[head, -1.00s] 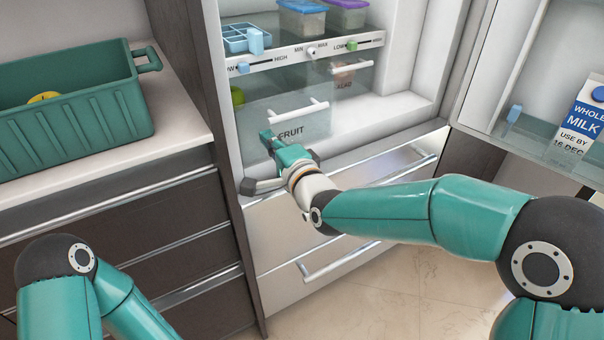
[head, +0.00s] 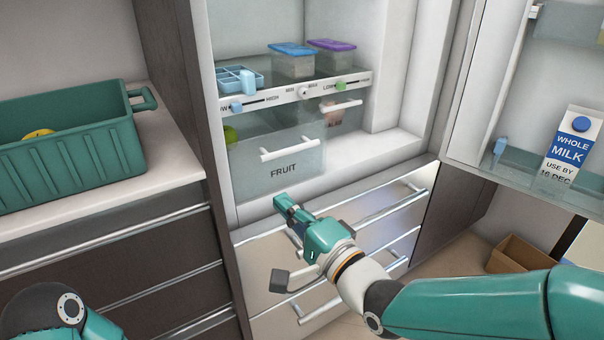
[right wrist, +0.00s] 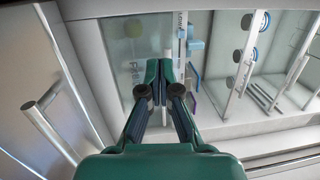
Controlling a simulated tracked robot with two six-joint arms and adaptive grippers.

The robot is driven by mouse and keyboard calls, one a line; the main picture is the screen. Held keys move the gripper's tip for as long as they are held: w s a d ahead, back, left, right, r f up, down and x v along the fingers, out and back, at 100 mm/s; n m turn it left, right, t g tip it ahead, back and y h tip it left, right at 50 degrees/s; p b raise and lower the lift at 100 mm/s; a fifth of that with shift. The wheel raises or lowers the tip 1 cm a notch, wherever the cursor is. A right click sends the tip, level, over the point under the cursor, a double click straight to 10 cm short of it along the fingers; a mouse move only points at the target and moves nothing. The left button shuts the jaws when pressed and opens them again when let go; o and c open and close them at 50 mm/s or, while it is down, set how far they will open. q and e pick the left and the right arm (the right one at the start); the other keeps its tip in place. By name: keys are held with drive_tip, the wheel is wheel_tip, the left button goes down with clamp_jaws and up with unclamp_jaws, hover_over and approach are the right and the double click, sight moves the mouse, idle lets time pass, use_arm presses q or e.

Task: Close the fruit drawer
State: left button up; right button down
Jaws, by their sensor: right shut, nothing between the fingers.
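The fruit drawer (head: 245,174) is a clear-fronted drawer with a white bar handle and the word FRUIT. Its front stands forward of the salad drawer (head: 335,118) beside it, so it looks partly out. A green round fruit shows dimly inside it. My right gripper (head: 281,203) is shut and empty, low in front of the drawer front, below the label. In the right wrist view the closed fingers (right wrist: 158,68) point toward the clear drawer front (right wrist: 133,45); I cannot tell whether they touch it. My left gripper is out of view.
Below are silver drawers with bar handles (head: 405,196). The fridge door (head: 470,120) stands open at right, holding a milk carton (head: 570,150). A green crate (head: 70,165) sits on the left counter. An open cardboard box (head: 515,255) lies on the floor.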

drive_tip(key=w+d+p, duration=0.3)
drive_tip(key=d+p, duration=0.1)
drive_tip(key=d, duration=0.1)
drive_tip(key=m+h+p, duration=0.1)
drive_tip(key=h+p, duration=0.1)
approach(299, 156)
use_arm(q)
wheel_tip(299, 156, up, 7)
use_arm(e)
drive_tip(key=x, duration=0.7)
drive_tip(key=shift+w+a, duration=0.1)
